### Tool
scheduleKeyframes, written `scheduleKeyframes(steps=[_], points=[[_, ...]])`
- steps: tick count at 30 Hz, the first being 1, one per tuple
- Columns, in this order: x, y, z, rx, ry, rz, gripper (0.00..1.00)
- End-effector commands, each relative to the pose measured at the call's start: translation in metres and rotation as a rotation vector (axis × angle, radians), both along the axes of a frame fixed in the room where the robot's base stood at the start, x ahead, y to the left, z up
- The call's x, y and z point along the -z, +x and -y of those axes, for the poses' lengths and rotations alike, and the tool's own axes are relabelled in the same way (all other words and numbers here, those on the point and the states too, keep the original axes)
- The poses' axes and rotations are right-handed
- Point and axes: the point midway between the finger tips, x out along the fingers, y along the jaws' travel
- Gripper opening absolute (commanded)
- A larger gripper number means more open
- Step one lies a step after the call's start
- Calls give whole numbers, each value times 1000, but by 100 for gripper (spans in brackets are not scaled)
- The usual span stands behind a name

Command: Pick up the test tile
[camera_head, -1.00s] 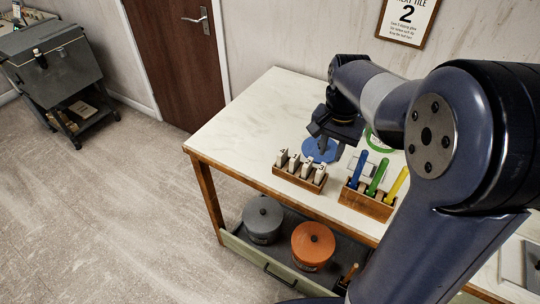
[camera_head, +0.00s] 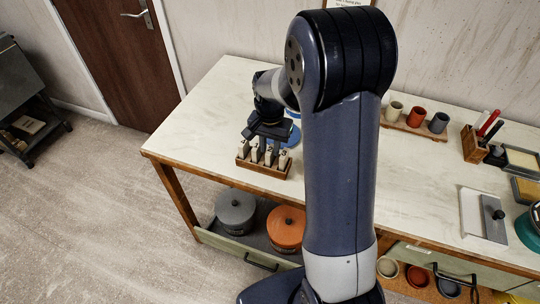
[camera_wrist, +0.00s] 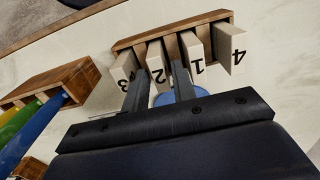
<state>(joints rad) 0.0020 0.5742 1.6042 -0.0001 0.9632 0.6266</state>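Several pale test tiles with black numbers stand in a small wooden rack (camera_head: 242,164) near the table's front edge. In the wrist view the rack (camera_wrist: 130,42) holds tile 3 (camera_wrist: 122,70), tile 2 (camera_wrist: 157,72), tile 1 (camera_wrist: 193,52) and tile 4 (camera_wrist: 231,58), from left to right. My gripper (camera_head: 268,142) is over the rack, pointing down. In the wrist view the two fingers of my gripper (camera_wrist: 161,72) are apart, one on each side of tile 2. I cannot tell whether they touch it.
A blue disc (camera_wrist: 164,98) lies behind the rack. A wooden holder (camera_wrist: 50,88) with coloured-handled tools stands beside it in the wrist view. Cups (camera_head: 416,116), a tool block (camera_head: 472,145) and trays occupy the table's right. The table's left end (camera_head: 195,130) is clear. Lidded pots (camera_head: 236,212) sit below.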

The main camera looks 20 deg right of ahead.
Motion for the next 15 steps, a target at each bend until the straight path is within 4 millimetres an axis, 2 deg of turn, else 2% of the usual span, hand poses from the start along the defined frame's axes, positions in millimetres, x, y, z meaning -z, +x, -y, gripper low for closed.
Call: scheduleKeyframes(steps=[4, 12, 15], points=[[16, -1, 0, 0, 0, -3, 25], [18, 0, 0, 0, 0, 0, 25], [18, 0, 0, 0, 0, 0, 17]])
